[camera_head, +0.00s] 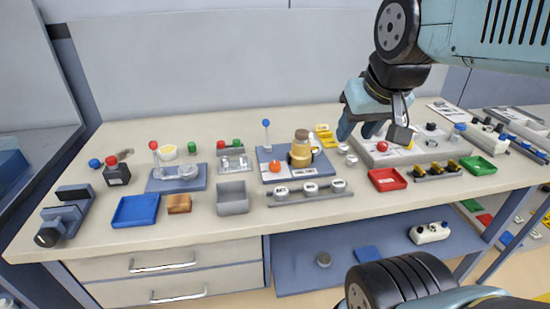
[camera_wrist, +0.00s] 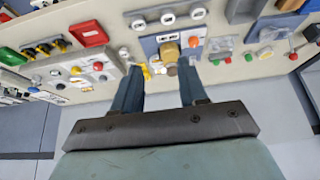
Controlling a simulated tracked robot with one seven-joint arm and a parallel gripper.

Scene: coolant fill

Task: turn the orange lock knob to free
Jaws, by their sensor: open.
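The orange lock knob (camera_head: 275,166) sits on a blue-grey plate (camera_head: 268,154), left of a yellow jar with a brown lid (camera_head: 300,152). It also shows in the wrist view (camera_wrist: 194,41), beyond the fingertips and a little right of the jar (camera_wrist: 169,52). A blue-tipped lever (camera_head: 266,130) stands at the back of the same plate. My gripper (camera_head: 357,130) is above the bench, right of the plate, apart from the knob. In the wrist view its two fingers (camera_wrist: 159,72) are spread with nothing held between them. The knob's exact setting is too small to read.
A grey panel with a red button (camera_head: 382,146) lies below and right of my gripper. Yellow blocks (camera_head: 325,137) stand close to the jar. A row of white round caps (camera_head: 310,190) is in front of the plate. A grey bin (camera_head: 232,198) stands front left.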

